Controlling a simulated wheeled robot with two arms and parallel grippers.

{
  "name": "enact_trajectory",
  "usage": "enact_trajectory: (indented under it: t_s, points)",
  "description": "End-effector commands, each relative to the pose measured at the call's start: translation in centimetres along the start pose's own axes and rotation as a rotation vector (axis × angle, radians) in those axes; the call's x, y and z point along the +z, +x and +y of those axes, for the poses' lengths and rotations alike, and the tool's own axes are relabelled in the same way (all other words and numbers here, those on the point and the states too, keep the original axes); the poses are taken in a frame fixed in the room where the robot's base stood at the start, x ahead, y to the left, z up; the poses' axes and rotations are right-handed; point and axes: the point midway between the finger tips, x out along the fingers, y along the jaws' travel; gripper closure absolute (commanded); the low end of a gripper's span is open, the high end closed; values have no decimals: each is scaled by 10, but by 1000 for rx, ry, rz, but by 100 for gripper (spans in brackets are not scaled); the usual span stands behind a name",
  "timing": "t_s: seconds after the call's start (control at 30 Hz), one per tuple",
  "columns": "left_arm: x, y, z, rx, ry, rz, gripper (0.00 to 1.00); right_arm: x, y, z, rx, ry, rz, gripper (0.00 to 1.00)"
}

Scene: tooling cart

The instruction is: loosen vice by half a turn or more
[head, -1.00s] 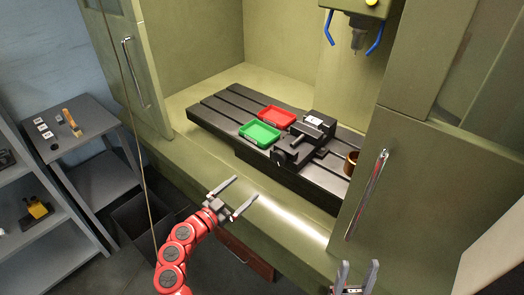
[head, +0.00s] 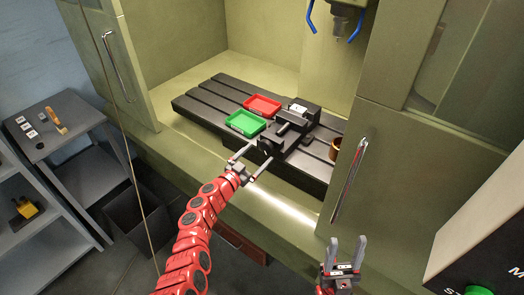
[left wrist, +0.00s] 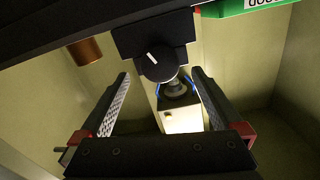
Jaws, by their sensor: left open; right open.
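The dark vice (head: 297,121) stands on the slotted table inside the machine, with its round black knob (head: 265,146) on the near side. In the left wrist view the knob (left wrist: 157,63) faces me and bears a short, slanted white mark. My left gripper (head: 259,154) is open just in front of the knob. In the left wrist view its fingers (left wrist: 160,82) lie to either side of the knob's line, not visibly touching it. My right gripper (head: 347,240) is open and empty at the lower right, away from the vice.
A green tray (head: 245,133) and a red tray (head: 262,113) lie left of the vice. A copper-coloured cup (head: 335,149) stands to its right. The machine's door with its long handle (head: 350,180) is between the right gripper and the table.

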Motion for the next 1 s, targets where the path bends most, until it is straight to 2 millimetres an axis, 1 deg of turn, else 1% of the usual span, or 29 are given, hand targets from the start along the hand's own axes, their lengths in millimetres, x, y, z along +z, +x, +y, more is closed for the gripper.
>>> enact_trajectory:
  t_s: [0.1,0.3,0.67,0.7,0.77,0.9,0.97,1.0]
  points:
    - [3,14,1,2,1,0,0,1,-8,0,0,0,0,48]
    - [2,29,1,2,-1,0,0,2,-14,-1,0,0,0,48]
    - [1,33,0,-1,0,-3,0,2,-14,-1,0,0,0,48]
    - [1,32,0,-1,0,-3,2,2,-14,-1,0,0,0,48]
    - [1,32,0,-1,0,-3,13,2,-14,-1,0,0,0,48]
    - [1,32,0,-1,-1,-3,38,2,-14,-1,0,0,0,48]
    - [1,32,0,-1,-1,-3,49,2,-14,-1,0,0,0,48]
    - [1,32,0,-2,-1,-3,56,2,-14,-1,0,0,0,48]
